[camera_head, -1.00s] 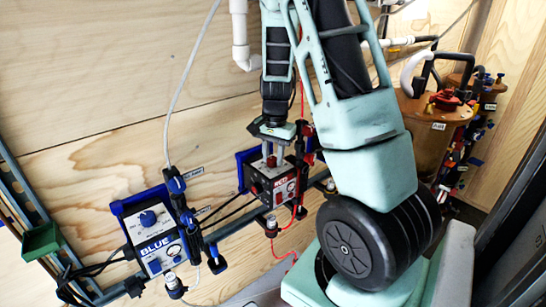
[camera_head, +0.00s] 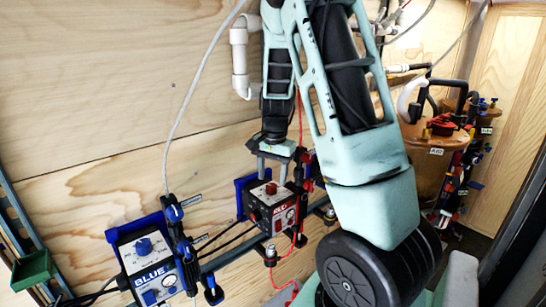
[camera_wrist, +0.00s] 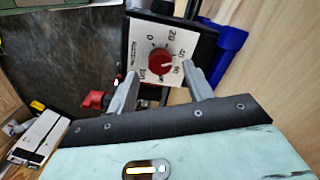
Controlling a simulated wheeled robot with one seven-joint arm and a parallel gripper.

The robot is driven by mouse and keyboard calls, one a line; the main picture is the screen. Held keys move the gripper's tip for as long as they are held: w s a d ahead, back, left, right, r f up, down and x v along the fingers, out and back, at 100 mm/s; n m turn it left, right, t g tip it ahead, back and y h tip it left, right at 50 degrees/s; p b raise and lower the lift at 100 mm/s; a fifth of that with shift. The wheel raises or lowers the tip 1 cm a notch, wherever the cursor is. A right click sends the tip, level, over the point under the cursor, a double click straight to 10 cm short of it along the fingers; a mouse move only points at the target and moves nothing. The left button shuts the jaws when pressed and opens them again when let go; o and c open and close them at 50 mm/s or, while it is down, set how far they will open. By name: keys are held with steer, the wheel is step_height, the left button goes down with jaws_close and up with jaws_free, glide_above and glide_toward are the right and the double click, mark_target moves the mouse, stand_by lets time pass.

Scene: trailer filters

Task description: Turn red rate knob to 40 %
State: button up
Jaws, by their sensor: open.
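The red rate knob (camera_wrist: 160,62) sits on a white dial plate (camera_wrist: 140,42) in the wrist view. The plate has marks that include 0, 20 and 40. A small white mark shows on the knob's lower right; I cannot read its exact setting. In the head view the knob (camera_head: 271,188) is on top of the black and red RED unit (camera_head: 262,208). My gripper (camera_head: 272,172) is open above it, one finger to each side. In the wrist view my fingertips (camera_wrist: 161,70) flank the knob with gaps, and nothing is held.
A blue-framed BLUE unit (camera_head: 145,262) with a blue knob stands to the left. A rail, cables and clamps surround both units. Brown canisters (camera_head: 430,160) with piping stand at the right. A green bin (camera_head: 33,270) is at the far left. The wooden wall is behind.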

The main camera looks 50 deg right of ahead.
mark_target(274, 186)
step_height(274, 186, up, 9)
steer(key=b, duration=0.2)
steer(key=shift+s, duration=0.2)
steer(key=shift+r, duration=0.1)
stand_by(0.3)
steer(key=s+a+f+n+b, duration=0.15)
steer(key=a+f+n, duration=0.35)
steer(key=a, duration=0.6)
steer(key=s+a+f+n+t+b, duration=0.1)
steer(key=s+a+f+n, duration=0.2)
steer(key=a+n, duration=0.65)
steer(key=s+a+f+n+b, duration=0.1)
steer(key=s+a+f+n, duration=0.3)
steer(key=a, duration=0.9)
steer(key=s+a+f+n+g+b, duration=0.1)
steer(key=s+a+f+n+b, duration=0.1)
steer(key=s+a+n, duration=0.3)
steer(key=s+a+b, duration=0.1)
steer(key=s+a, duration=0.2)
steer(key=shift+s+a+g+b, duration=0.15)
steer(key=shift+s+g+b, duration=0.1)
steer(key=shift+g+b, duration=0.1)
steer(key=shift+f, duration=0.1)
